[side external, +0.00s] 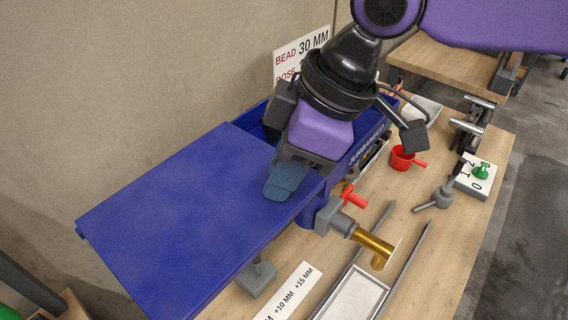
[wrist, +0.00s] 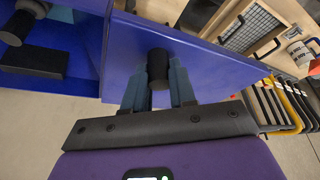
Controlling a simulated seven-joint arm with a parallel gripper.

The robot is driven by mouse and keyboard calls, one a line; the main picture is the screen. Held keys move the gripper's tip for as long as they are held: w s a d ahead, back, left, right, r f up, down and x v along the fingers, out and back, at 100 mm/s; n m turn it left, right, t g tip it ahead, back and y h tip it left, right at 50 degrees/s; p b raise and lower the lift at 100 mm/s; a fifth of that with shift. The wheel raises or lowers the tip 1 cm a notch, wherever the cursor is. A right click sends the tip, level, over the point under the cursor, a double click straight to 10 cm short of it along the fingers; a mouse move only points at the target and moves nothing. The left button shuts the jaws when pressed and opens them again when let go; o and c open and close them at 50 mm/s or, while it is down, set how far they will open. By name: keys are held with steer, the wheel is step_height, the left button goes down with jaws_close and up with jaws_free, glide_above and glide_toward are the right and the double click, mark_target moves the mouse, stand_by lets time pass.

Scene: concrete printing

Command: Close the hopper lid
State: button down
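The hopper lid (side external: 190,205) is a broad flat blue panel reaching to the left of the blue hopper (side external: 365,150). Part of the hopper's open inside shows behind my gripper. My gripper (side external: 285,185) is at the lid's right end, over its surface. In the wrist view, a dark cylindrical handle (wrist: 158,66) stands on the blue lid (wrist: 215,67). The two blue-grey fingers of my gripper (wrist: 158,88) lie against both sides of this handle. The side view hides the handle behind the fingers.
A red-handled valve with a brass nozzle (side external: 375,248) sticks out below the hopper's front. A metal tray (side external: 352,300), a red cup (side external: 402,158) and a numbered dial plate (side external: 474,184) are on the wooden bench. A wall is close behind the lid.

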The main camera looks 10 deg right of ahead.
steer(key=w+d, duration=1.8)
steer(key=shift+w+d, duration=0.1)
steer(key=shift+d, duration=0.05)
steer(key=c, duration=1.1)
jaws_free()
steer(key=shift+o, duration=0.9)
steer(key=v, duration=1.7)
steer(key=shift+r, duration=0.2)
